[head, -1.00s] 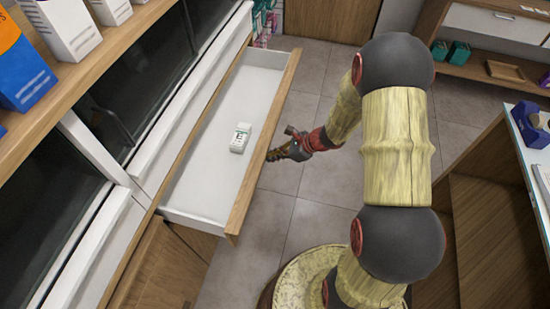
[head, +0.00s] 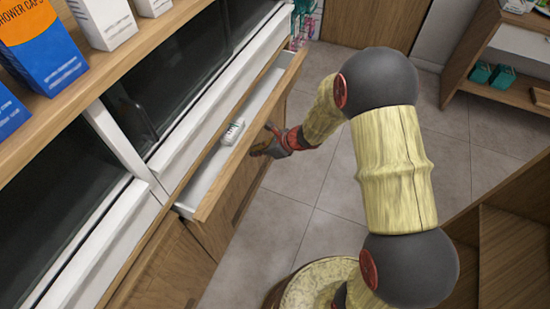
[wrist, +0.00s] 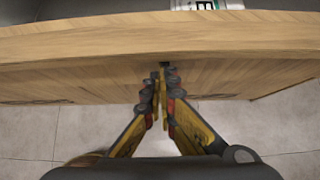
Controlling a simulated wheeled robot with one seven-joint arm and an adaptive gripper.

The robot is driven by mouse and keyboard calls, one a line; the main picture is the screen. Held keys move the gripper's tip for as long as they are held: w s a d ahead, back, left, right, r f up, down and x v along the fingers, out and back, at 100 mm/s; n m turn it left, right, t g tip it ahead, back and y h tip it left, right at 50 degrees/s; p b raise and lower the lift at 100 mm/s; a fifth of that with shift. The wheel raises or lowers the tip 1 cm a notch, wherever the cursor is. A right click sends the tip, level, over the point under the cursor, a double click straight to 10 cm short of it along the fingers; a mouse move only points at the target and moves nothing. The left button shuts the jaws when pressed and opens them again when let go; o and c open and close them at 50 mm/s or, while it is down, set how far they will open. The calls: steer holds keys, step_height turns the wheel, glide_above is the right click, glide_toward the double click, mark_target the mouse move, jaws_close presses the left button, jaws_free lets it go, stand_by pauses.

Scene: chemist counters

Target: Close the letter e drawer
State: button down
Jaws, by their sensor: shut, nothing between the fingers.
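The drawer (head: 209,199) has a white inside and a wooden front, and it stands partly open from the counter on the left in the head view. A small white box (head: 233,131) lies inside it; in the wrist view the box's label (wrist: 205,5) shows part of a letter that looks like E. My gripper (head: 264,149) is shut and empty at the outer face of the drawer front. In the wrist view my fingertips (wrist: 162,75) are against or very close to the wooden front (wrist: 80,55); exact contact is hard to tell.
A wooden shelf (head: 95,95) with blue and white boxes (head: 40,45) runs above the drawer on the left. Wooden shelving (head: 510,240) stands at the right. The tiled floor (head: 300,190) between is clear.

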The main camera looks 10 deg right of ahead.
steer(key=w+a, duration=0.1)
steer(key=a, duration=0.1)
steer(key=w+a, duration=0.4)
steer(key=a, duration=0.1)
steer(key=shift+w+a, duration=0.1)
steer(key=shift+w, duration=0.05)
stand_by(0.3)
